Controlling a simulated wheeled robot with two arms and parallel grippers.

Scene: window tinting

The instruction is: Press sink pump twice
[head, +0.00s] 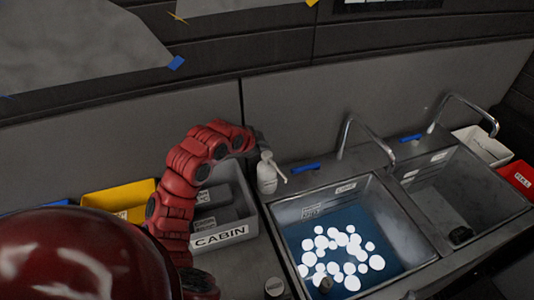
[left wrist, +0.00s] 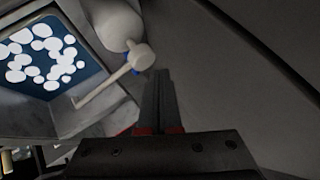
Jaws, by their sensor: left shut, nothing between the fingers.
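The white pump bottle (head: 267,178) stands upright at the back left corner of the left sink, its spout pointing right toward the basin. My red left arm arches in from the left. Its gripper (head: 260,142) is just above and behind the bottle's pump head, partly hidden by the arm. In the left wrist view the bottle (left wrist: 116,22), pump head (left wrist: 140,57) and long spout show beside the shut, empty fingers (left wrist: 160,75). The fingertips are very close to the pump head; I cannot tell whether they touch. My right gripper is not in view.
The left sink (head: 343,187) holds blue water with white foam; a curved faucet (head: 347,135) rises behind it. A wall is close behind.

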